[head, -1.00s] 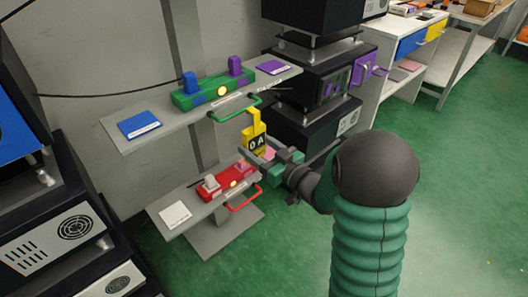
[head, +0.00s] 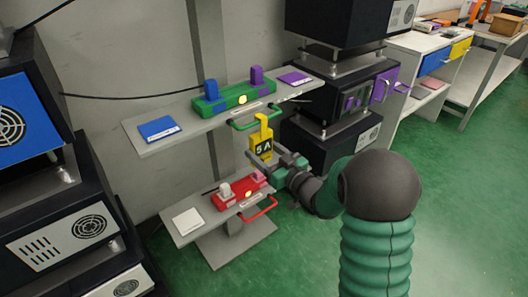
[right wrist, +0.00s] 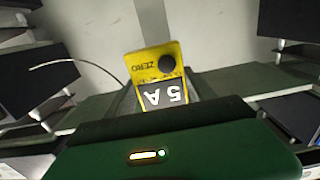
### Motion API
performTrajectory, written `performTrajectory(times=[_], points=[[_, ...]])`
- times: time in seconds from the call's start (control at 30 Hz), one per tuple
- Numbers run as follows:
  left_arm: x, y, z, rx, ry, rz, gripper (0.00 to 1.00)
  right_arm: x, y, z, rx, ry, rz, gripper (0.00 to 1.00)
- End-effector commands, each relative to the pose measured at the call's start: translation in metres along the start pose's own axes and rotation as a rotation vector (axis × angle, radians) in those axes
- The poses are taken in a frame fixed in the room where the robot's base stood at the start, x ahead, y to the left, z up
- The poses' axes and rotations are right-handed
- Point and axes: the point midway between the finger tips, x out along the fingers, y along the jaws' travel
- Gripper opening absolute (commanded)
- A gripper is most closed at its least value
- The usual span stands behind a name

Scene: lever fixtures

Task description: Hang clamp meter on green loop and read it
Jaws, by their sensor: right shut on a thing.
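The clamp meter (head: 261,148) is yellow with a dark display reading "5 A" and a yellow hook-shaped top. Its top overlaps the green loop (head: 240,127), a handle on the front of the upper shelf's green fixture. I cannot tell for sure whether the hook is around the bar. My right gripper (head: 272,164) is shut on the meter's lower part, below the loop. In the right wrist view the meter (right wrist: 158,66) stands at the centre, with "ZERO", a black knob and "5 A" upside down. My left gripper is not in view.
The green fixture (head: 221,101) with blue and purple levers sits on the upper shelf (head: 190,120). Below is a red fixture (head: 238,198) with a red loop (head: 262,210). Black equipment racks stand left (head: 62,185) and right (head: 335,150). The green floor at right is open.

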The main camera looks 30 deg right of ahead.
Motion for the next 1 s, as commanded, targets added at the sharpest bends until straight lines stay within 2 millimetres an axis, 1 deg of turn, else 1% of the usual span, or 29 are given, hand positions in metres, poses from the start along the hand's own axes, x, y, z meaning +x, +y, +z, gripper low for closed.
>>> performTrajectory(times=[0.03,0.07,0.23,0.27,0.53,0.67,0.77,1.0], points=[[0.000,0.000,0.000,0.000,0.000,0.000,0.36,0.000,0.000,-0.001,0.000,0.001,0.000,0.13],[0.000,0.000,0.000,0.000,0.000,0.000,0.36,0.000,0.000,-0.001,0.000,0.001,0.000,0.65],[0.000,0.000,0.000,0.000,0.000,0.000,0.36,0.000,0.000,-0.001,0.000,0.001,0.000,0.87],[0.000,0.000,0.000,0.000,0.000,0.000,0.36,0.000,0.000,0.000,0.000,0.001,0.000,0.89],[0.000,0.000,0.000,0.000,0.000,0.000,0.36,-0.001,0.000,0.000,0.000,-0.002,0.000,0.89],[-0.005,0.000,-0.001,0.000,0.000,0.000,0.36,-0.011,0.001,-0.001,0.000,-0.003,0.003,0.89],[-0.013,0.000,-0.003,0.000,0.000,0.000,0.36,-0.033,0.001,-0.003,0.003,-0.003,0.003,0.89],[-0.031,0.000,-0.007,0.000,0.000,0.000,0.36,-0.104,0.002,-0.002,0.003,-0.004,0.007,0.89]])
